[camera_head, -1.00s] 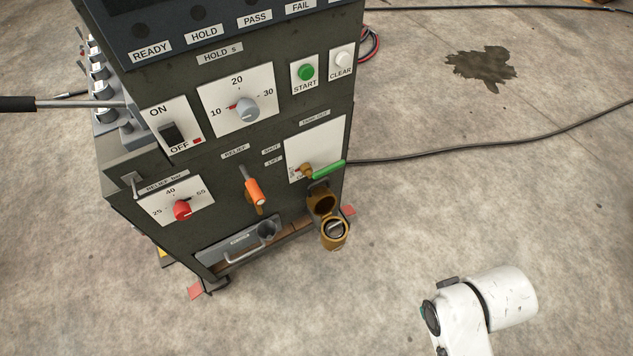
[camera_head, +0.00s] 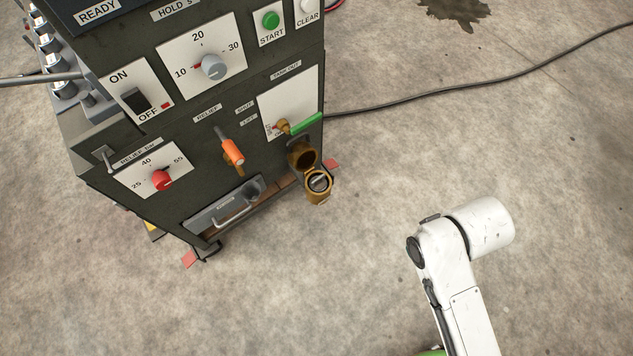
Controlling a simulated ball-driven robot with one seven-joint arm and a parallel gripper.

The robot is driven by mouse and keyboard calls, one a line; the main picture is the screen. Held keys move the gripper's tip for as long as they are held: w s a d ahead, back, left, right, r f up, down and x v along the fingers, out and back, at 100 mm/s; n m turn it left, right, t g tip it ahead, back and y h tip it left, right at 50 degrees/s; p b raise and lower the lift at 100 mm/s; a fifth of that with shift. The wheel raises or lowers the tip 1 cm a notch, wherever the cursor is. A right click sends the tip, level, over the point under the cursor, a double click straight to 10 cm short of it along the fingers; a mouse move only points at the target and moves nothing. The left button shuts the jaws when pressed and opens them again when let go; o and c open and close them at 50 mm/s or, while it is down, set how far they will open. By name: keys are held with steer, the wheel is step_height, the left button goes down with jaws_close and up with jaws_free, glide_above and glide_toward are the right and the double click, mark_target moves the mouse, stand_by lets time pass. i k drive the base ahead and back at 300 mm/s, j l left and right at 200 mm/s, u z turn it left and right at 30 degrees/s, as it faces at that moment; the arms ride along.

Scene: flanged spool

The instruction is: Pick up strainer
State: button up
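A brass cup-shaped fitting (camera_head: 318,196) sticks out low at the right front corner of the dark machine, with its mouth facing up. A round grey metal piece with a bright bar across it (camera_head: 318,181) sits inside that mouth; it looks like the strainer, but it is too small to be sure. A round brass part (camera_head: 301,155) stands just behind the cup. My white arm shows at the lower right, well apart from the fitting. My gripper is out of the picture.
A green-handled valve (camera_head: 305,124) sits just above the fitting, with an orange lever (camera_head: 233,152) to its left. A drawer-like tray (camera_head: 223,208) with a handle is low on the front. A cable (camera_head: 450,94) crosses the floor behind.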

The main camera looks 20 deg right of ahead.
mark_target(318, 184)
steer(key=i+j+z, duration=0.2)
steer(key=j, duration=0.15)
steer(key=i+j+z, duration=0.15)
steer(key=j, duration=0.25)
steer(key=j+z, duration=0.2)
steer(key=j, duration=0.15)
steer(key=i+j+z, duration=0.15)
steer(key=j, duration=0.3)
